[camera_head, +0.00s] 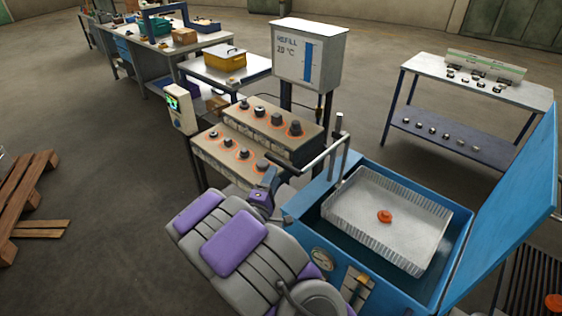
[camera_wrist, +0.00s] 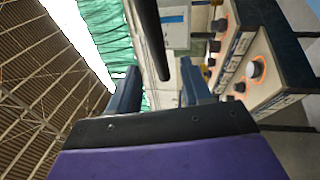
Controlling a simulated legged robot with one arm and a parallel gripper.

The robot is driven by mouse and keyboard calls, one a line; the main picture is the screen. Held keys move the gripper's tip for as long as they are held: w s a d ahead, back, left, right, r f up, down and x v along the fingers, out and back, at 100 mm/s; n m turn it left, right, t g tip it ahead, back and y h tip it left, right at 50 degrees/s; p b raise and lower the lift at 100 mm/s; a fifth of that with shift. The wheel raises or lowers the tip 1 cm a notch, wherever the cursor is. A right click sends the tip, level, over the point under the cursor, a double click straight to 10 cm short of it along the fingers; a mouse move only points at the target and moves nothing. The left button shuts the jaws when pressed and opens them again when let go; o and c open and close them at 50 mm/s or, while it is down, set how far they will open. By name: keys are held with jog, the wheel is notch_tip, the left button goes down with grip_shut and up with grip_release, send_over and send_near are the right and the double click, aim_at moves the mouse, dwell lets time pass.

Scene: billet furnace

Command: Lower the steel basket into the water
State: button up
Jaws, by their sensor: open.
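The pale steel basket (camera_head: 350,205) sits in the open blue tank (camera_head: 459,262), its upper rim near the tank's rim. One glowing orange piece (camera_head: 385,216) lies on its floor. Dark water (camera_head: 345,238) shows beside the basket; how deep the basket sits in it is hard to tell. A metal lever with a dark crossbar (camera_head: 322,156) stands at the tank's back left corner. My gripper (camera_head: 268,183) is left of the lever, apart from it. In the wrist view my gripper (camera_wrist: 160,85) has its fingers spread, with a dark bar (camera_wrist: 151,38) visible beyond them.
The tank's blue lid (camera_head: 515,210) stands open at right. Two heater blocks (camera_head: 272,130) with glowing rings and dark billets stand behind my gripper. A refill box (camera_head: 308,55) rises behind them. A table (camera_head: 430,75) stands back right. Pallets (camera_head: 25,200) lie left; the floor between is clear.

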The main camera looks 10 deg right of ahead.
jog(key=b+x, duration=0.1)
jog(key=x, duration=0.7)
jog(key=shift+w+d, duration=0.1)
jog(key=shift+w, duration=0.05)
jog(key=shift+c, duration=0.2)
grip_shut()
jog(key=shift+f, duration=0.1)
